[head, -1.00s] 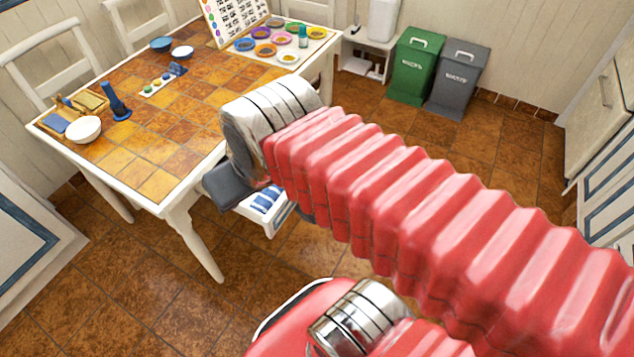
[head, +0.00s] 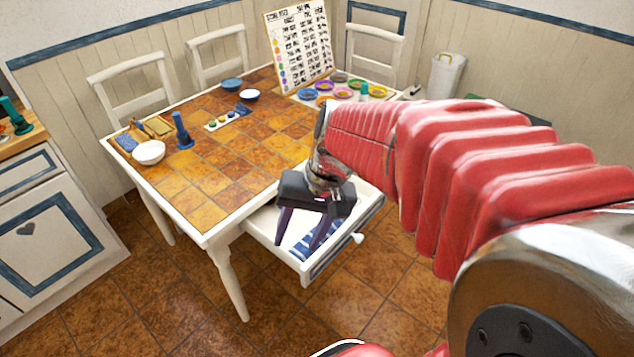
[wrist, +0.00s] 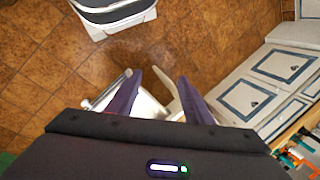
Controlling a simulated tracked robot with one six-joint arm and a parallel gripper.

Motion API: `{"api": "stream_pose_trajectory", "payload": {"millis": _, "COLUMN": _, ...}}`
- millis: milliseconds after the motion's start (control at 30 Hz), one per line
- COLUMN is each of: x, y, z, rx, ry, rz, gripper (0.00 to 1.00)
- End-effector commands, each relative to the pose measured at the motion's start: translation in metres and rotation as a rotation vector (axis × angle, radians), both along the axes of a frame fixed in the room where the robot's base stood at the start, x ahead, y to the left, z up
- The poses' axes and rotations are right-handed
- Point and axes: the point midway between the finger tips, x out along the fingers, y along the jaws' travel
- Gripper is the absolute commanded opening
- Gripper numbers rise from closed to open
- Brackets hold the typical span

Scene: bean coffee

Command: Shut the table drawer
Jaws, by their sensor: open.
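The table drawer (head: 328,263) is pulled well out from the near side of the tiled table. A blue-and-white striped item (head: 303,248) lies inside. My gripper (head: 300,243) is open and empty, with its dark fingers pointing down over the drawer in the head view; I cannot tell whether they touch it. In the wrist view the spread fingers (wrist: 158,92) show with white parts below and between them. My gripper's dark body hides the back of the drawer.
The tiled table (head: 205,215) holds a white bowl (head: 149,152), a blue bottle-like item (head: 182,131), several small coloured dishes and an upright chart (head: 300,45). Chairs stand behind it. A cabinet (head: 55,225) is at the left. The floor in front of the drawer is clear.

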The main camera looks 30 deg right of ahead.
Motion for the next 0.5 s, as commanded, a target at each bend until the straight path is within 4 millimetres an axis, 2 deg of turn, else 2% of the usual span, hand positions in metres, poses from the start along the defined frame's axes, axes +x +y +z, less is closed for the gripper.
{"api": "stream_pose_trajectory", "payload": {"millis": 500, "x": 0.037, "y": -0.051, "z": -0.057, "rx": 0.357, "ry": 0.190, "rz": -0.314, "gripper": 0.46}}
